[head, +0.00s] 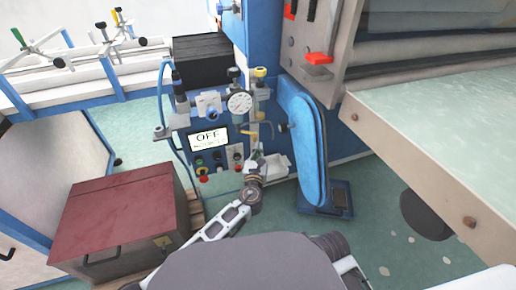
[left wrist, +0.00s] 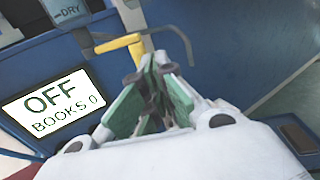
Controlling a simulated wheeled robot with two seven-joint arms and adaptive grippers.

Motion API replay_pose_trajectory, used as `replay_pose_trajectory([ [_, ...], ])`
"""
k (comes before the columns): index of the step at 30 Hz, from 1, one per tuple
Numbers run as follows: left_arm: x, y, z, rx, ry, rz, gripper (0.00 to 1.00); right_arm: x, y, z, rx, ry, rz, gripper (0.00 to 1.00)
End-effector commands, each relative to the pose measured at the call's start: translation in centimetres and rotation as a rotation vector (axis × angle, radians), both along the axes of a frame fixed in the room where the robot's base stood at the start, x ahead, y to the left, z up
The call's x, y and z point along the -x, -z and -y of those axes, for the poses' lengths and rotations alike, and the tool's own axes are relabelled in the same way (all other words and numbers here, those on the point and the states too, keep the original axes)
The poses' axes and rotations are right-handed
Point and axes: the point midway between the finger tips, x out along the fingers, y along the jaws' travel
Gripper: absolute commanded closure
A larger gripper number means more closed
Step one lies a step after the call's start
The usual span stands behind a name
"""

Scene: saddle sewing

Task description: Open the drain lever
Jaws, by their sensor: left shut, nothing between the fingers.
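A small yellow bent lever (head: 249,134) sticks out from the front of the blue machine panel, below the round gauge. I take it for the drain lever; it also shows at the top of the left wrist view (left wrist: 118,43). My left gripper (head: 256,157) is just below the lever in the head view. Its fingertips (left wrist: 160,62) are together and empty, close under the lever and rod; I cannot tell whether they touch. My right gripper is not in view.
The panel display (head: 209,138) reads OFF, with buttons (head: 203,170) below and a gauge (head: 240,103) above. A blue upright arm (head: 302,140) stands right of the panel. A red-lidded box (head: 115,220) is at left. A pale table (head: 450,130) fills the right.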

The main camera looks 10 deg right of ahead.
Motion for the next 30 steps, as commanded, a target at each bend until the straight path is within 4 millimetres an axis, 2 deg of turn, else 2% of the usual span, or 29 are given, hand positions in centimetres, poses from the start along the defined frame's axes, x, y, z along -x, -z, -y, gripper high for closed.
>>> replay_pose_trajectory([
  [12,3.8,0.1,-1.0,0.000,0.000,-0.001,1.00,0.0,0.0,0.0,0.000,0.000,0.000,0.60],
  [26,4.5,0.0,-1.2,0.001,0.000,0.000,1.00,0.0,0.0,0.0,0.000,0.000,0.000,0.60],
  [27,4.5,0.0,-1.2,0.001,0.000,0.000,1.00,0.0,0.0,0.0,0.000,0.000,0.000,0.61],
  [30,4.5,-0.1,-1.2,0.001,0.000,0.000,1.00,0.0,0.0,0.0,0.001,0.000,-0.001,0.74],
])
